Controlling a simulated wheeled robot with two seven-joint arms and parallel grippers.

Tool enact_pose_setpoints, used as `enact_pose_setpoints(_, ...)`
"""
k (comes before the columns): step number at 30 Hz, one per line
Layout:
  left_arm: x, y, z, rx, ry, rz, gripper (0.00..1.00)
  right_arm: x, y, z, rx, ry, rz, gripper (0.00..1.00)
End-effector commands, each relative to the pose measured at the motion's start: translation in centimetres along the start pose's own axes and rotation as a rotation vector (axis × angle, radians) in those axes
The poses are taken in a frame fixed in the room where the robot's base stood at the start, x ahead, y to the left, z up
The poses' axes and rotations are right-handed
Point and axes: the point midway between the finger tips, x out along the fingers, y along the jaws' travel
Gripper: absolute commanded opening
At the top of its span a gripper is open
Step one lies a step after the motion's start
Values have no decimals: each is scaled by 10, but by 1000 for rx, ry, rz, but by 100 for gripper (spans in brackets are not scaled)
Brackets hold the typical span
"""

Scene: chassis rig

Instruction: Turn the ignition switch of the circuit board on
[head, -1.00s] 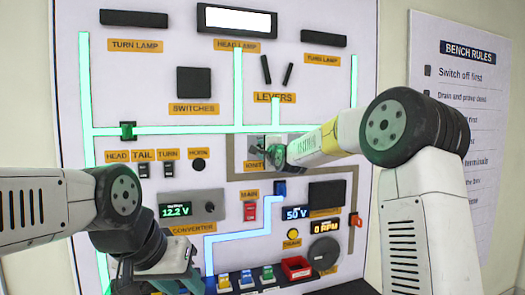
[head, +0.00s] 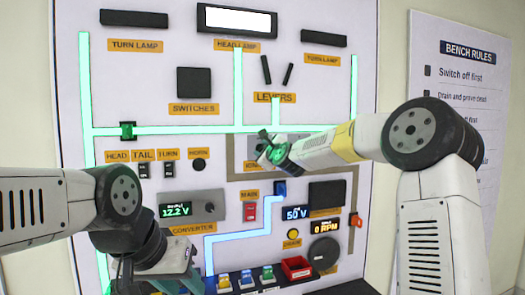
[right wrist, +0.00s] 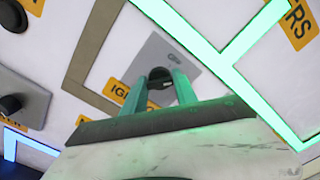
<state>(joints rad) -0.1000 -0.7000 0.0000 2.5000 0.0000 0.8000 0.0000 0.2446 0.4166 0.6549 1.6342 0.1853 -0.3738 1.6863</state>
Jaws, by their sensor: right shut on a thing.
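The ignition switch is a dark knob (right wrist: 160,76) on a grey plate (right wrist: 158,52), above a partly hidden orange IGNITION label (right wrist: 120,92) in the right wrist view. My right gripper (head: 266,150) is at this switch on the circuit board (head: 215,60). In the right wrist view its two teal fingers (right wrist: 160,84) are shut on the knob, one on each side. The knob is mostly hidden in the head view. My left gripper (head: 180,283) hangs low at the bottom left, away from the switch, its tips cut off or hidden.
Green glowing lines run across the board above the switch. A red tray (head: 296,267) and several coloured blocks (head: 246,279) line the bottom ledge.

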Motion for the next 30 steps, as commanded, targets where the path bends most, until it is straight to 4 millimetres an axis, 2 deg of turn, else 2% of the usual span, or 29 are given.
enact_pose_setpoints(6, 0, 0, 0, 0, 0, 0, 36, 0, 1, -2, 174, 3, 2, 0)
enact_pose_setpoints(15, 0, 0, 0, 0, 0, 0, 36, 0, 1, -2, 325, 3, 2, 0)
enact_pose_setpoints(30, 0, 0, 0, 0, 0, 0, 36, 0, 2, -2, 378, 3, 3, 0)
